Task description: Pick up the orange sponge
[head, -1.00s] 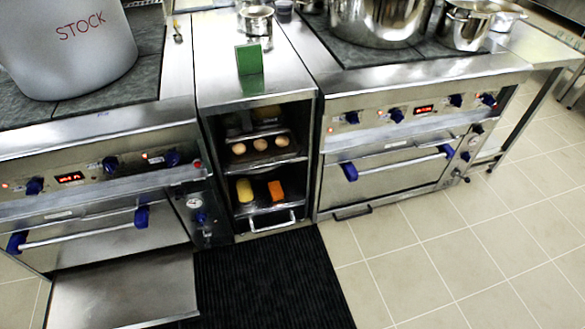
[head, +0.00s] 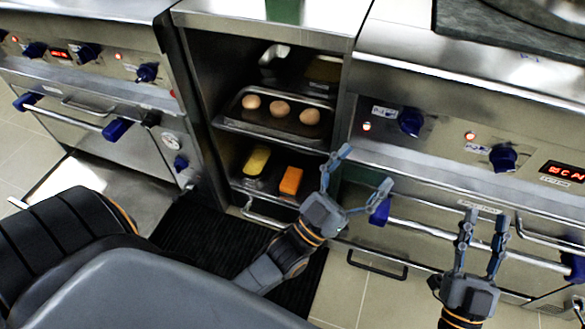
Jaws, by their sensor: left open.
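The orange sponge (head: 291,180) lies on the lower shelf of the open cabinet, to the right of a yellow item (head: 257,161). My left gripper (head: 357,168) is open and empty. In the picture it is to the right of the sponge, in front of the cabinet's right edge and the right oven. My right gripper (head: 485,217) is in front of the right oven's door, with its fingers apart and nothing between them.
A tray (head: 232,126) with three eggs sits on the shelf above the sponge. A handle bar (head: 262,217) runs below the lower shelf. Ovens with blue knobs stand on both sides of the cabinet. A dark mat (head: 200,232) lies on the floor in front.

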